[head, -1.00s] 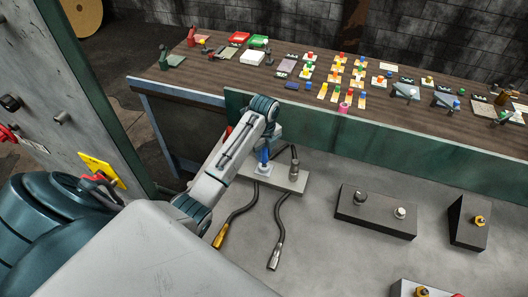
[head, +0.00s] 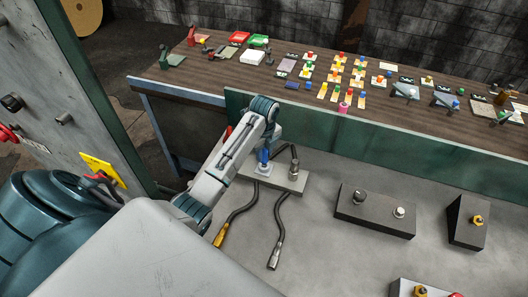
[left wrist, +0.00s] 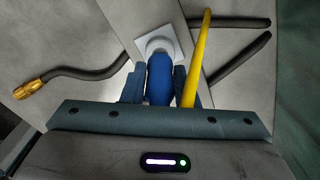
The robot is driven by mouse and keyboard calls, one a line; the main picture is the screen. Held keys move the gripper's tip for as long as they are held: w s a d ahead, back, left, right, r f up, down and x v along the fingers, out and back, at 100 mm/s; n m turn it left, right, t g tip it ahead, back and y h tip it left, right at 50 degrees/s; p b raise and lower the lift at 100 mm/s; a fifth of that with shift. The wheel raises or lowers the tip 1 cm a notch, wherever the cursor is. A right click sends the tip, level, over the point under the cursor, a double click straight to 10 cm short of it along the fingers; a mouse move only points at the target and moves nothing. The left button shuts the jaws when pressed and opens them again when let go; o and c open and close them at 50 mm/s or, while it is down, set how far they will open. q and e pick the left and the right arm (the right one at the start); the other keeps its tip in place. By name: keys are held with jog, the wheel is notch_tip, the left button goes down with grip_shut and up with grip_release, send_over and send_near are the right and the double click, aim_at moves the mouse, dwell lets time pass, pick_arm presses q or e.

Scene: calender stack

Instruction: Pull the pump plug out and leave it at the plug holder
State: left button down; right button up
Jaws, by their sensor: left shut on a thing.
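My left gripper (head: 264,152) reaches down over a light grey plate (head: 290,181). It is shut on a blue plug (head: 264,158). The plug stands at a white square socket (head: 262,170) on the plate. In the left wrist view the plug (left wrist: 159,82) sits between the fingers, with its far end against the round white collar of the socket (left wrist: 157,45). I cannot tell how deep it is seated. No thing is clearly recognisable as the plug holder. My right gripper is not in view.
A silver connector (head: 294,168) stands upright on the same plate. Hoses with a gold end (head: 220,236) and a silver end (head: 275,257) lie in front. A dark block with two fittings (head: 375,213) stands to the right. A yellow rod (left wrist: 197,60) passes close beside the fingers.

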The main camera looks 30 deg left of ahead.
pick_arm(q)
jog(key=shift+f+b, duration=0.3)
jog(key=shift+f, duration=1.05)
jog(key=c, duration=0.8)
grip_release()
jog(key=shift+o, duration=0.2)
jog(key=shift+r, duration=0.1)
jog(key=shift+r+p, duration=0.35)
jog(key=shift+r, duration=3.1)
